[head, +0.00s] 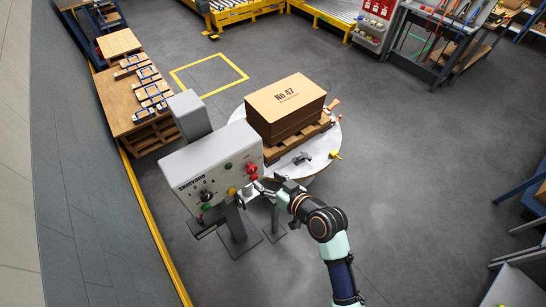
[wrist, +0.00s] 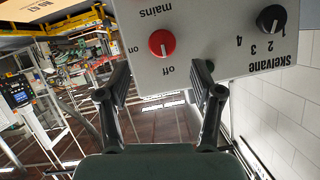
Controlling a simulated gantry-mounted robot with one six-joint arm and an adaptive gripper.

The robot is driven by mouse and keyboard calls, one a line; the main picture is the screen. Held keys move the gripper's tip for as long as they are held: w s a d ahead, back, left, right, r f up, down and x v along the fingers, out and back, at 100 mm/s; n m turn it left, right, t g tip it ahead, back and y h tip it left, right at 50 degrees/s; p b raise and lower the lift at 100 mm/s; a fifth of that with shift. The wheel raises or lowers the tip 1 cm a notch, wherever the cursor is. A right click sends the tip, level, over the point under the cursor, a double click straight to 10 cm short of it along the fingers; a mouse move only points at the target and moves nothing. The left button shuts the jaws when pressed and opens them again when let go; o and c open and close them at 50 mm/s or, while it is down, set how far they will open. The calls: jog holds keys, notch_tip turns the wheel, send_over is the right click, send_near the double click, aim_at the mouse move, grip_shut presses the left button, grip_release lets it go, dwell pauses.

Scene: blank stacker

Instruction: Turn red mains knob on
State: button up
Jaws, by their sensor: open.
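The red mains knob (wrist: 162,43) is on the grey Skelvane control panel (wrist: 225,50), seen upside down in the wrist view. Its pale mark appears to point toward the "off" label, with "on" to the left. In the head view the red knob (head: 252,169) is at the panel's right side. My gripper (wrist: 160,78) is open, its two fingers apart, with nothing between them. The knob lies ahead of the gap and looks untouched. In the head view my gripper (head: 262,186) is close to the panel's lower right, and its fingers are hard to make out.
A black numbered selector knob (wrist: 271,18) and a yellow button (head: 232,191) share the panel. A round white table (head: 328,150) beside it carries a pallet with a cardboard stack (head: 287,107) and a dark tool (head: 302,158). The floor right of my arm is clear.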

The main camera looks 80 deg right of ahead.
aim_at(253, 171)
jog(key=x, duration=0.8)
jog(key=shift+w+a, duration=0.1)
jog(key=shift+a, duration=0.05)
jog(key=c, duration=1.1)
jog(key=shift+c, duration=0.2)
